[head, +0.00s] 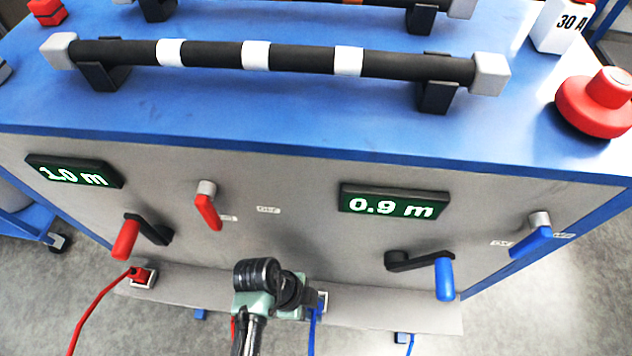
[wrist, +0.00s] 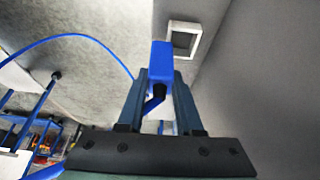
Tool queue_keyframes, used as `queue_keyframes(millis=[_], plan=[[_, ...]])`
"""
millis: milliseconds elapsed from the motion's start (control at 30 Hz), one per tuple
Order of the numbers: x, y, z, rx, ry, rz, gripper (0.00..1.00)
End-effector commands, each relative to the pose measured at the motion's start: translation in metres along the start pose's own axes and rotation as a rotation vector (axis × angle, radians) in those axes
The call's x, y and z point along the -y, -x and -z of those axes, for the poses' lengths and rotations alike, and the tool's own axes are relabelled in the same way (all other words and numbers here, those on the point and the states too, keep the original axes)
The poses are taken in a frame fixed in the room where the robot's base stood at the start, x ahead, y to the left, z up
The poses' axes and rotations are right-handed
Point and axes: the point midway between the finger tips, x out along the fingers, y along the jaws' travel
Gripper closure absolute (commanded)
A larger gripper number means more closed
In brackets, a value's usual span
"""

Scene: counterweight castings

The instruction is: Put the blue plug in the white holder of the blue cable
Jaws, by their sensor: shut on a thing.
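My gripper (wrist: 160,85) is shut on the blue plug (wrist: 161,62), which sits between the fingertips in the wrist view. The white holder (wrist: 171,27) is a square frame with an open middle, up and right of the plug in that view. The plug overlaps its lower left corner in the picture; I cannot tell the gap in depth. The blue cable (wrist: 82,36) arcs to the left of the fingers. In the head view my gripper (head: 308,303) is at the cabinet's lower front and hides the plug. The holder (head: 323,300) shows partly there, with the blue cable (head: 312,332) hanging.
A red plug (head: 141,275) sits in another white holder at the left, with a red cable (head: 92,318). Red (head: 126,240) and blue (head: 444,279) crank handles stick out from the cabinet front (head: 290,185) above the ledge. Grey floor lies in front.

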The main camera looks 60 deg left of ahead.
Motion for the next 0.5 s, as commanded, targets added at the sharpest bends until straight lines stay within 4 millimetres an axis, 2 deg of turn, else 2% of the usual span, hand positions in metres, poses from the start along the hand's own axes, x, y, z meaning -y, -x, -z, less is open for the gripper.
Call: queue_keyframes(millis=[100, 333, 500], plan=[[0.016, 0.0, 0.0, 0.0, 0.001, 0.001, 1.0], [0.032, 0.001, 0.0, 0.0, 0.0, 0.001, 1.0], [0.03, -0.022, -0.009, 0.0, 0.003, -0.004, 1.0]])
